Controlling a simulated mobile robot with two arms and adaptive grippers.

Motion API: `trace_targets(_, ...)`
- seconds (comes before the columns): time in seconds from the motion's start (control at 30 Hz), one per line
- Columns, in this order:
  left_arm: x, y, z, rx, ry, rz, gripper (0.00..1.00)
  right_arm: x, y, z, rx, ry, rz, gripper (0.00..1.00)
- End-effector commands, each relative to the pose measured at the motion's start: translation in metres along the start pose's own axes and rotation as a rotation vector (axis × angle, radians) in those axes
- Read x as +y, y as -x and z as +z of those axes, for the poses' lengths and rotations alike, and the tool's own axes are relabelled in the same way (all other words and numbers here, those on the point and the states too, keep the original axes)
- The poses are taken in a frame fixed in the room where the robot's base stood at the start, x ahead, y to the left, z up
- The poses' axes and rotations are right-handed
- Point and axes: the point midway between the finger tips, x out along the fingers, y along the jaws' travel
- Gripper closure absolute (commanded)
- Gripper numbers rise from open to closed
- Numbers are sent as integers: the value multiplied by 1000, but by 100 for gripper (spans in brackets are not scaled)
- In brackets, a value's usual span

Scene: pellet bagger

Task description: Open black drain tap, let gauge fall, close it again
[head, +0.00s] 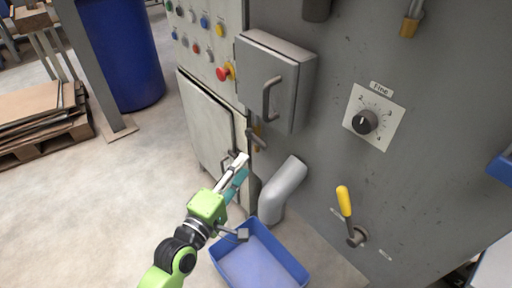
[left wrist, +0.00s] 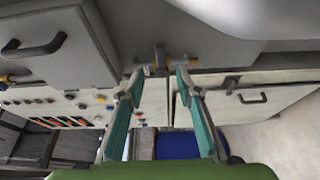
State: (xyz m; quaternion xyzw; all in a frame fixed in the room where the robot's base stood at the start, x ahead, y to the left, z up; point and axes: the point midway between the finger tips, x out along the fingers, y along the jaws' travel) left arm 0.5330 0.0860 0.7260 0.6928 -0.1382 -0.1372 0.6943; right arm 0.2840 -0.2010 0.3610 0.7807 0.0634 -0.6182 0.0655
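The black drain tap (head: 257,136) sits low on the grey machine wall, just under the grey box with a handle. Brass fittings show by it. In the left wrist view the tap (left wrist: 160,56) stands out ahead, in line with the gap between my fingers. My left gripper (head: 241,167) is open and empty, a little below the tap in the head view; its fingers (left wrist: 159,72) point towards it with a gap between them. I cannot tell whether a fingertip touches it. I cannot make out a pressure gauge. My right gripper is not in view.
The grey box (head: 275,82) juts out above the tap. A grey bent pipe (head: 283,190) ends over a blue bin (head: 262,262) below. Open floor lies left.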

Motion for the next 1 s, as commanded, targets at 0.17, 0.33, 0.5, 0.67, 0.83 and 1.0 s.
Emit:
trace_targets(0.17, 0, -42, 0, -1, 0, 3, 68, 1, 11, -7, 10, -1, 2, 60)
trace_targets(0.33, 0, -72, 0, -1, -2, 1, 68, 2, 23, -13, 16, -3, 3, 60)
trace_targets(0.5, -1, -91, 0, 0, -1, -1, 68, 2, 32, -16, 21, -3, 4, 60)
trace_targets(0.67, -1, -97, 0, 0, -2, -2, 68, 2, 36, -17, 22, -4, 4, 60)
trace_targets(0.83, -1, -97, 0, 0, -2, -2, 68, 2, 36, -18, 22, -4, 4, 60)
trace_targets(1.0, -1, -97, 0, 0, -2, -2, 97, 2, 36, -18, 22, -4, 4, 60)
